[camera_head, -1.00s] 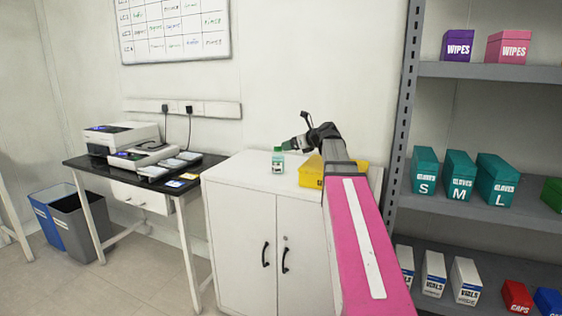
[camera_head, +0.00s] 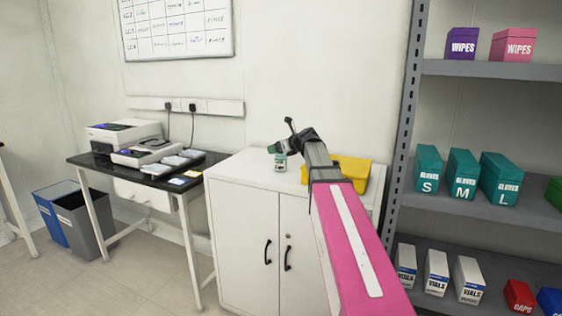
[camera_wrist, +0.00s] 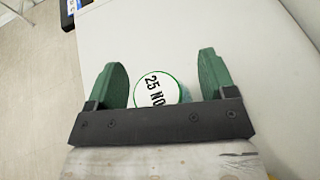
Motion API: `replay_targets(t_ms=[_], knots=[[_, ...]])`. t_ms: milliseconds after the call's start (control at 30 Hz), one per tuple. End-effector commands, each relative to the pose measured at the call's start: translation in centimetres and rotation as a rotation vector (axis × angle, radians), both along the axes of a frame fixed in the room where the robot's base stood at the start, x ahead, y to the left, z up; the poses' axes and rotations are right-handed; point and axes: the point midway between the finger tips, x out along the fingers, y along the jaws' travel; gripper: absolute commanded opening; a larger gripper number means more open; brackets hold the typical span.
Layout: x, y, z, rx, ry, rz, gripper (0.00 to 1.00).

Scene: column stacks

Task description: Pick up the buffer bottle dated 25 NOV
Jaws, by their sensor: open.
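The buffer bottle (camera_head: 280,163) stands upright on the white cabinet's top (camera_head: 242,178). I cannot tell from these views how far down the fingers reach.
A yellow bin (camera_head: 350,171) stands on the cabinet right of the bottle, behind my arm. A black-topped table (camera_head: 128,172) with devices is at left. A grey shelf unit (camera_head: 480,72) with boxes is at right. The cabinet top's front left is clear.

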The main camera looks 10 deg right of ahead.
Motion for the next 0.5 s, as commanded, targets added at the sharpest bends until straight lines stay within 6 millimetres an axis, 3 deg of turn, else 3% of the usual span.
replay_targets(t_ms=[167,300,400,500], knots=[[-0.04,-0.01,0.02,0.0,0.0,0.0,0.74],[-0.06,-0.01,0.02,0.0,0.0,0.0,0.28],[-0.09,-0.01,-0.02,-0.001,0.0,0.001,0.0],[-0.13,-0.02,-0.12,-0.003,0.003,0.001,0.0]])
